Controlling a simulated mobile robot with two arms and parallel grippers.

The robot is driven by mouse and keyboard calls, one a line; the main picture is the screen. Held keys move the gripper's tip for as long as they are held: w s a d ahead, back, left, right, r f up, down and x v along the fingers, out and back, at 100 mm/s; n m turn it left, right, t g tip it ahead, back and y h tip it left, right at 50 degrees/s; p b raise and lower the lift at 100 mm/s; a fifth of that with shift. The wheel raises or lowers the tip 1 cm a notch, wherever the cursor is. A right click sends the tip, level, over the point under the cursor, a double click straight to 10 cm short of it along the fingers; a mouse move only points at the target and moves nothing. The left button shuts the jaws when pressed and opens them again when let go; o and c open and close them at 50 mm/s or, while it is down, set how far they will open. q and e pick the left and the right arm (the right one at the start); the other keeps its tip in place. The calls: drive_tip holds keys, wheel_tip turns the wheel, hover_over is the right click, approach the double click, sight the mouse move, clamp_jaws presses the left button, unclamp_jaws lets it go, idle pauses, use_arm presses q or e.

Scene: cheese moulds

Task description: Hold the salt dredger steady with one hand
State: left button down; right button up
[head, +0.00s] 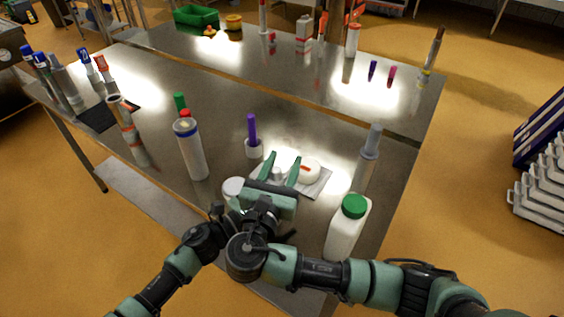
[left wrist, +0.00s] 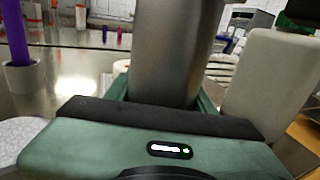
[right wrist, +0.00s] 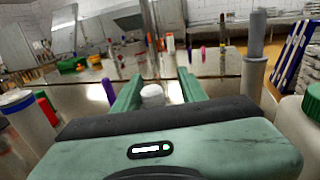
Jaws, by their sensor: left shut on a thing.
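My left gripper (left wrist: 163,98) is shut on a grey metallic cylinder, which I take as the salt dredger (left wrist: 172,45). It stands upright between the fingers in the left wrist view, and its top is out of frame. In the head view I cannot make out the left gripper, behind my other arm. My right gripper (head: 282,160) is open; its fingers are apart and point over the table. A small white-topped cylinder (right wrist: 152,94) shows between and beyond them in the right wrist view. I cannot tell whether they touch it.
A white bottle with green cap (head: 347,230) stands close right. A purple stick in a white cup (head: 253,150), a white round cheese (head: 309,171) and a grey-topped tube (head: 370,145) stand near. A blue-rimmed cylinder (head: 193,155) is left.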

use_arm(q)
drive_tip(key=shift+s+d, duration=0.1)
drive_tip(key=shift+d, duration=0.05)
use_arm(e)
drive_tip(key=shift+s+a, duration=0.1)
drive_tip(key=shift+s, duration=0.1)
drive_tip(key=v, duration=1.1)
drive_tip(key=shift+s, duration=0.3)
use_arm(q)
drive_tip(key=shift+c, duration=2.3)
unclamp_jaws()
drive_tip(key=v, duration=1.2)
